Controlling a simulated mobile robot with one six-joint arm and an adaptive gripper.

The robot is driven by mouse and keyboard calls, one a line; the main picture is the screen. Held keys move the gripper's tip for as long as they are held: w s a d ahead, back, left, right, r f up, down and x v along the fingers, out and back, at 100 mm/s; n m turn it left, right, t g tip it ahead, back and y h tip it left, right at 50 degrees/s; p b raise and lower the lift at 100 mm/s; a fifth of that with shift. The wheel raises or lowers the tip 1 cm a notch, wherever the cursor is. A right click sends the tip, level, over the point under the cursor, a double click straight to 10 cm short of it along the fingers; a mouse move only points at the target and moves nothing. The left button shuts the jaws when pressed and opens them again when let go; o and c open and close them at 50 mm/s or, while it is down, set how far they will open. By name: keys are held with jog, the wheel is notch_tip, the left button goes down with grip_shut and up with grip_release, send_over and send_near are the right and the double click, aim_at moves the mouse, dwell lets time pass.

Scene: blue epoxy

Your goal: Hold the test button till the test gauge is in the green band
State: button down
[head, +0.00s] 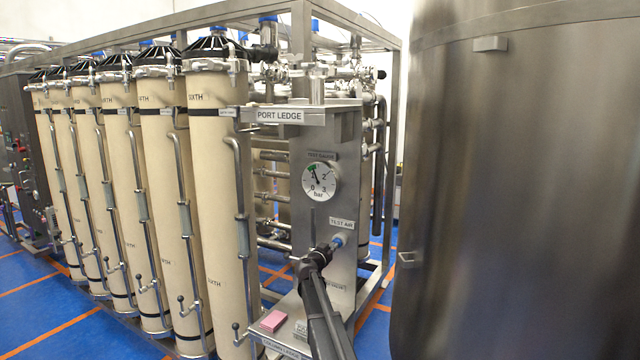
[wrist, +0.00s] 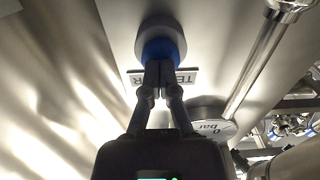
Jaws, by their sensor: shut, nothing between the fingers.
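The test button (head: 337,242) is blue and sits on the grey steel panel under the "TEST AIR" label (head: 342,223). In the wrist view the blue button (wrist: 160,48) sits in a grey round collar, straight ahead of my fingertips. My gripper (head: 326,248) is shut and empty, its tips at the button; they look to be against it, but how far it is pressed I cannot tell. The test gauge (head: 319,181) is a white bar dial above. Its needle points up and left, at or very near the small green band by the 1.
The port ledge (head: 280,116) juts out above the gauge. A pink block (head: 273,321) lies on the low shelf at left of my arm. Tall cream filter columns (head: 215,200) stand at left and a large steel tank (head: 520,180) at right.

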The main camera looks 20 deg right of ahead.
jog(key=v, duration=0.6)
jog(key=shift+s+a, duration=0.2)
jog(key=shift+a, duration=0.1)
jog(key=shift+s, duration=0.1)
dwell(0.3)
jog(key=v, duration=1.2)
jog(key=shift+f, duration=0.1)
dwell(0.4)
jog(key=s+a+f+n+g+y, duration=0.2)
jog(key=s+f+g+y, duration=0.1)
jog(key=s+f, duration=0.4)
jog(key=s+a+f+n+g+y, duration=0.1)
jog(key=s+f+g+y, duration=0.3)
jog(key=s, duration=0.6)
jog(key=s+a+f+n+g+y, duration=0.2)
jog(key=s+a+f+n+y, duration=0.1)
jog(key=s+a, duration=0.3)
jog(key=s+a+f+n+g+y, duration=0.2)
jog(key=s+a+f+n+y, duration=0.2)
jog(key=s+a, duration=0.3)
jog(key=s, duration=0.3)
jog(key=shift+a+f, duration=0.2)
jog(key=shift+f, duration=0.05)
jog(key=shift+w, duration=0.1)
dwell(1.4)
